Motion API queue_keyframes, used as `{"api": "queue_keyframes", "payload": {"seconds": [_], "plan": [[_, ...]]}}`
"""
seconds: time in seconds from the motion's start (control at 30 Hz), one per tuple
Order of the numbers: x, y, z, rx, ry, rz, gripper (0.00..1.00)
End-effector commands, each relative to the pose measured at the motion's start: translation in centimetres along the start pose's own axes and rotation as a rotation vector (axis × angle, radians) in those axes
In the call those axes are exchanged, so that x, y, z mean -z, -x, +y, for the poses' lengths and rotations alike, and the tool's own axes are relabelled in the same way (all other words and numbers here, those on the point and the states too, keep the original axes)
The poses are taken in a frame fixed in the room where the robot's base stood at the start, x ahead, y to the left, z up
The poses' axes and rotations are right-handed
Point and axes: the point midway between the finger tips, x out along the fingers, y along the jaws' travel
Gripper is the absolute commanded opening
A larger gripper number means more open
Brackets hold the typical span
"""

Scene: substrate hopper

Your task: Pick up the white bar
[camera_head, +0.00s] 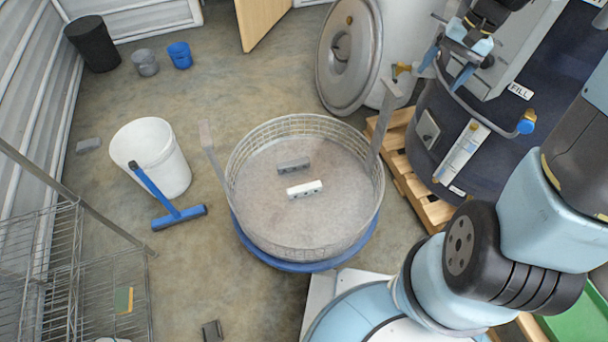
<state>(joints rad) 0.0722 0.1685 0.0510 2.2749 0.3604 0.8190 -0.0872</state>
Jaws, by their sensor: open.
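The white bar (304,189) lies flat on the floor of a round wire-sided basket (252,235) in the middle of the view. Small dark marks show along its near side. A grey bar (294,166) of similar size lies just behind it, apart from it. My gripper (443,77) is at the upper right, in front of the dark hopper.
The basket has a blue base and two upright grey posts (210,145) at its rim. A wooden pallet (405,160), dark hopper (428,125) and large grey lid (343,60) are at right and behind.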

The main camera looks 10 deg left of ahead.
Motion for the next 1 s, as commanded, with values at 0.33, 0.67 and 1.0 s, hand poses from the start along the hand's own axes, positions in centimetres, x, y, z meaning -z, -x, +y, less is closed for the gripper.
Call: {"api": "queue_keyframes", "payload": {"seconds": [0.33,0.67,1.0], "plan": [[3.8,-10.2,1.0,0.058,-0.12,-0.173,0.8],[5.1,-20.6,2.4,0.107,-0.245,-0.322,0.8],[4.9,-31.0,3.0,0.168,-0.394,-0.445,0.8]]}}
